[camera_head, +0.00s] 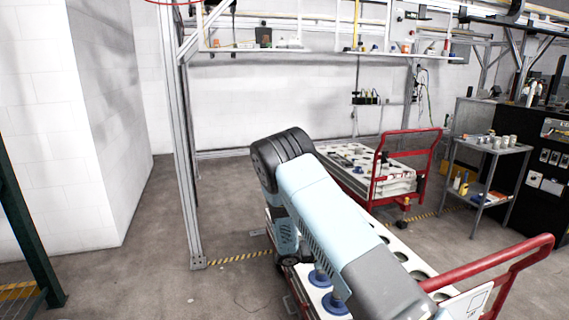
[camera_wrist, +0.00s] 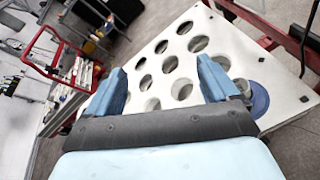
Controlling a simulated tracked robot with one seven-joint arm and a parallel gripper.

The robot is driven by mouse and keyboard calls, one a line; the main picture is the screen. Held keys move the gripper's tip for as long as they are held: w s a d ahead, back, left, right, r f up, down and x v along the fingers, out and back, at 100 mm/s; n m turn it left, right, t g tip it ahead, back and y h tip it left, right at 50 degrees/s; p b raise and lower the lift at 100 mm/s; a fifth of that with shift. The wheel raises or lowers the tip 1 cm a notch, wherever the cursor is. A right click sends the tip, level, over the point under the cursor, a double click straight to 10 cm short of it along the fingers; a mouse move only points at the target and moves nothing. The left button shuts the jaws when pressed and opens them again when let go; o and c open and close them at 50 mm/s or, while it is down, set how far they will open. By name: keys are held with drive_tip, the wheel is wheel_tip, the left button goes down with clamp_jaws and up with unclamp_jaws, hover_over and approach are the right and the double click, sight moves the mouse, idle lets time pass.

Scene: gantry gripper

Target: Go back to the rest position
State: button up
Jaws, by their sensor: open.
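My gripper (camera_wrist: 162,88) shows in the wrist view with its two blue fingers spread apart and nothing between them. It is over a white board with round holes (camera_wrist: 205,20), which lies on a red-framed cart. A blue disc (camera_wrist: 258,98) sits on the board beside the right finger. In the head view my arm reaches across the same cart, whose red handle (camera_head: 490,262) is at the lower right. Two blue discs (camera_head: 319,278) show on its board beside my arm. My gripper's fingers are hidden in the head view.
A second red cart (camera_head: 408,147) with white trays stands behind. A small grey shelf trolley (camera_head: 497,148) and a black cabinet (camera_head: 545,165) are at the right. A metal gantry post (camera_head: 187,160) stands left of my arm. The floor (camera_head: 130,270) at the left is clear.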

drive_tip(key=s+d+r+m+g+y, duration=0.1)
drive_tip(key=s+d+r+m+y, duration=0.15)
drive_tip(key=s+r, duration=0.45)
drive_tip(key=s+d+r+m+g+y, duration=0.1)
drive_tip(key=s+r+m+y, duration=0.25)
drive_tip(key=r, duration=0.85)
drive_tip(key=s+d+r+m+g+y, duration=0.1)
drive_tip(key=s+d+r+m+y, duration=0.1)
drive_tip(key=s+r+m, duration=0.5)
drive_tip(key=s+a+r+m+t+y, duration=0.1)
drive_tip(key=s+r+t+y, duration=0.1)
drive_tip(key=s+r, duration=0.5)
drive_tip(key=s+a+r+m+t+y, duration=0.1)
drive_tip(key=s+r+t+y, duration=0.2)
drive_tip(key=s+r, duration=0.5)
drive_tip(key=shift+s+a+y, duration=0.15)
drive_tip(key=shift+s+y, duration=0.25)
drive_tip(key=shift+s, duration=2.9)
